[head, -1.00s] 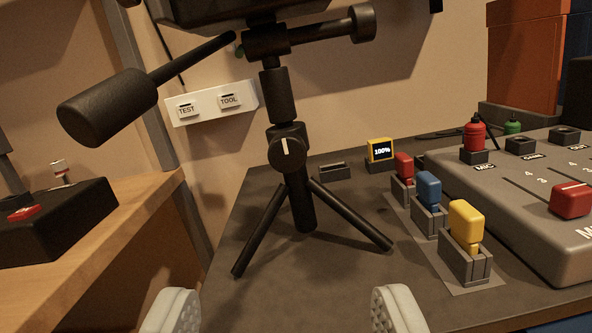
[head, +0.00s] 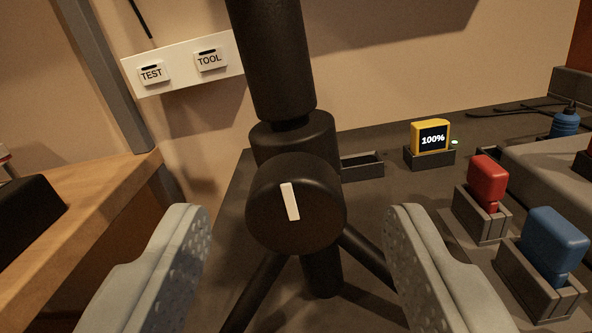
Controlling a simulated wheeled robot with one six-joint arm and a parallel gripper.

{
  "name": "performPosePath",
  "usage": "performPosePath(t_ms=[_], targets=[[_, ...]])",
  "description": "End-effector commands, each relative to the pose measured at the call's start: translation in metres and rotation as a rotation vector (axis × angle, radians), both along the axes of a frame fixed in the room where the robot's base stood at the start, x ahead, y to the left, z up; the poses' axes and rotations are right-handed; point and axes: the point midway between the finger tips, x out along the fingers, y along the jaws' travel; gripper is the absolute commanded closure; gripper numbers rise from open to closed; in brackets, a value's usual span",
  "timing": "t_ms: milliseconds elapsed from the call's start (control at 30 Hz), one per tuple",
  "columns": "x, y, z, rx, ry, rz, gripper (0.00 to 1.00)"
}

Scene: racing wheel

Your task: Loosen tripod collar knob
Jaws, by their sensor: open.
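The tripod collar knob (head: 322,205) is a black round disc with a white pointer line, tilted slightly off vertical with its top to the left. It sits on the front of the black tripod collar (head: 296,138), below the thick tripod column (head: 272,60). My gripper (head: 301,222) is open, with one pale grey dimpled finger on each side of the knob. The gaps between the fingers and the knob show clearly, and neither finger appears to touch it. The tripod legs (head: 370,254) spread below and are partly hidden by the knob and fingers.
A red plug (head: 487,182) and a blue plug (head: 555,243) stand in holders right of my right finger. A yellow 100% display (head: 431,137) stands behind. A white TEST/TOOL panel (head: 180,72) is on the wall. A wooden bench (head: 100,205) lies left.

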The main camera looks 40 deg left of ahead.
Motion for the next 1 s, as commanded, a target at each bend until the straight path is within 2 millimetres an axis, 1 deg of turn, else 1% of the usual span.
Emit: performPosePath(t_ms=[133, 467, 600, 700, 867, 1000], targets=[[0.0082, 0.0053, -0.0005, 0.000, 0.000, 0.000, 0.46], [0.0100, 0.0065, 0.0000, 0.000, 0.000, 0.000, 0.46], [0.0099, 0.0065, -0.0001, 0.000, 0.000, 0.000, 0.73], [0.0099, 0.0064, 0.0000, 0.000, 0.000, 0.000, 0.91], [0.0099, 0.0065, -0.0001, -0.016, -0.011, 0.000, 0.91], [0.0097, 0.0065, -0.0001, -0.086, -0.058, 0.000, 0.91]])
